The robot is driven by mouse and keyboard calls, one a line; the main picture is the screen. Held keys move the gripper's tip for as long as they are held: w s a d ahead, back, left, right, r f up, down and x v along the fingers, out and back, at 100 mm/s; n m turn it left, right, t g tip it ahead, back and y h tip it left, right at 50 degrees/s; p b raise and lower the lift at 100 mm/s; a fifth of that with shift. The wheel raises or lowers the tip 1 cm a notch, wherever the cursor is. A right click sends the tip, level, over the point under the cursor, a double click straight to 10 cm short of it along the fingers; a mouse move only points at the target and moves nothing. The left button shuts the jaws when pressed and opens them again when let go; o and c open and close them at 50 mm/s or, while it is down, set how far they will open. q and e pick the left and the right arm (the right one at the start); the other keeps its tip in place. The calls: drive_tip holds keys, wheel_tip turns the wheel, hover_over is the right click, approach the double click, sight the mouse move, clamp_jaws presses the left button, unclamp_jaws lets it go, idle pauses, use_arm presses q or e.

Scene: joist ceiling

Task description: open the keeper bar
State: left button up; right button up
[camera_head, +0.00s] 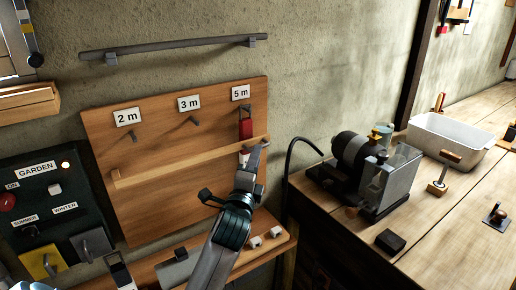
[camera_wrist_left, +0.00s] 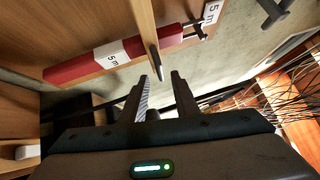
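The keeper bar (camera_head: 190,163) is a thin, light wooden strip slanting across the lower part of the wooden board (camera_head: 165,205), its right end higher. In the left wrist view the bar (camera_wrist_left: 145,28) comes down from the top edge, its end just ahead of the fingers. It crosses in front of a red and white 5 m item (camera_head: 246,127), also seen in the left wrist view (camera_wrist_left: 75,68). My left gripper (camera_head: 257,152) is by the bar's right end. In the left wrist view its fingers (camera_wrist_left: 163,88) are apart with nothing visible between them. My right gripper is not in view.
Pegs labelled 2 m (camera_head: 133,136) and 3 m (camera_head: 193,121) are empty. A narrow shelf (camera_head: 150,268) lies below the board, with small items on it. A dark GARDEN control panel (camera_head: 45,215) is at the left. A machine (camera_head: 385,175) and white basin (camera_head: 455,142) stand on the right bench.

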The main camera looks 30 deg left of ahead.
use_arm(q)
drive_tip(key=shift+p+x, duration=0.35)
drive_tip(key=shift+x, duration=1.6)
clamp_jaws()
